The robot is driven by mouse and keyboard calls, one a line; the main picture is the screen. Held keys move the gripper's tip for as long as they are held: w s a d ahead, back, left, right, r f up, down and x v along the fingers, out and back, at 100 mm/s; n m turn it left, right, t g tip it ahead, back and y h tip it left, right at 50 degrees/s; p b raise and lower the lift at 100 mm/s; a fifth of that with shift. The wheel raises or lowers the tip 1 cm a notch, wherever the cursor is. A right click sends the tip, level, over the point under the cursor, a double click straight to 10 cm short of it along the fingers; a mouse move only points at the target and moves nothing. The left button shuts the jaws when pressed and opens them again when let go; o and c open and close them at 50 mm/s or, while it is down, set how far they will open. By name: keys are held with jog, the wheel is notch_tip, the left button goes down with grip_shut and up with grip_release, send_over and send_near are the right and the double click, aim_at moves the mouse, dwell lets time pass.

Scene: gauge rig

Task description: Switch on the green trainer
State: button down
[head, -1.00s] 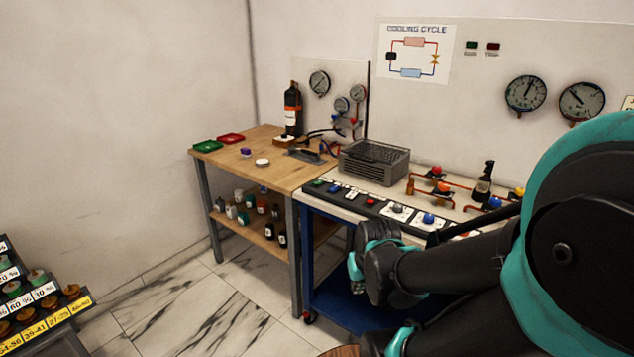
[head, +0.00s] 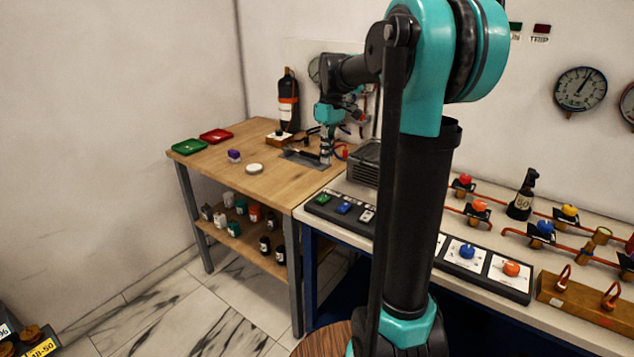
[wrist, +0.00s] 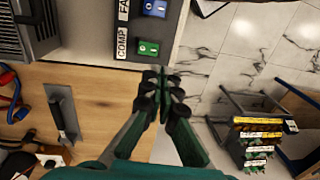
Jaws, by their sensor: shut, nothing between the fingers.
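A green switch (head: 322,199) sits at the left end of the dark control strip (head: 398,238) on the front of the white-topped bench. In the wrist view the green switch (wrist: 147,48) is beside a label reading COMP, with a blue switch (wrist: 155,8) beside it. My gripper (head: 326,158) is shut and empty, pointing down over the right part of the wooden table. In the wrist view my gripper (wrist: 162,80) has its fingertips together, just below the green switch in the picture and apart from it. No trainer that is itself green is clear.
A grey finned unit (head: 362,165) stands behind the strip, partly hidden by my arm. The wooden table (head: 210,165) holds a red tray (head: 216,136), a green tray (head: 188,147) and a black bottle (head: 288,105). Valves and a dark bottle (head: 523,197) stand farther right.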

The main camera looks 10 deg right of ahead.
aim_at(321, 199)
jog(key=shift+w+r, duration=0.2)
jog(key=shift+w, duration=0.25)
jog(key=shift+w+r, duration=0.2)
jog(key=shift+w, duration=0.25)
jog(key=f, duration=0.4)
jog(key=s+a+f, duration=0.1)
jog(key=f, duration=0.9)
jog(key=shift+s+a, duration=0.15)
jog(key=shift+s+a+f+h, duration=0.15)
jog(key=shift+f+h, duration=0.15)
